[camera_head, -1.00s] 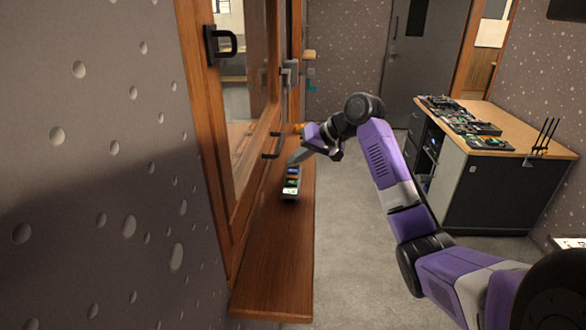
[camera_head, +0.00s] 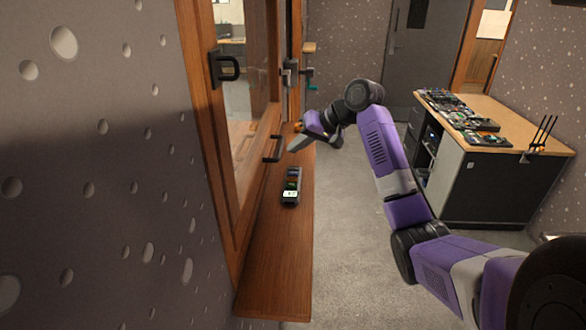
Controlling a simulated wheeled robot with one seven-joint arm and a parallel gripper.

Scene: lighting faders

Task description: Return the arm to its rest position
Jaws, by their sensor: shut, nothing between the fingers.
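My purple and black arm (camera_head: 378,150) reaches forward from the lower right and bends left at its far end. My gripper (camera_head: 293,148) is shut and empty, pointing left over the far part of the wooden sill. It is beyond the small fader box (camera_head: 291,187) and apart from it. The fader box is dark with coloured strips and a white end, and lies on the sill.
The wooden sill (camera_head: 268,270) runs along a wood-framed window with black handles (camera_head: 271,148) on the left. A cabinet (camera_head: 490,180) with several devices on top stands at the right. Grey floor (camera_head: 352,250) is clear between them. A grey door (camera_head: 425,60) is at the back.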

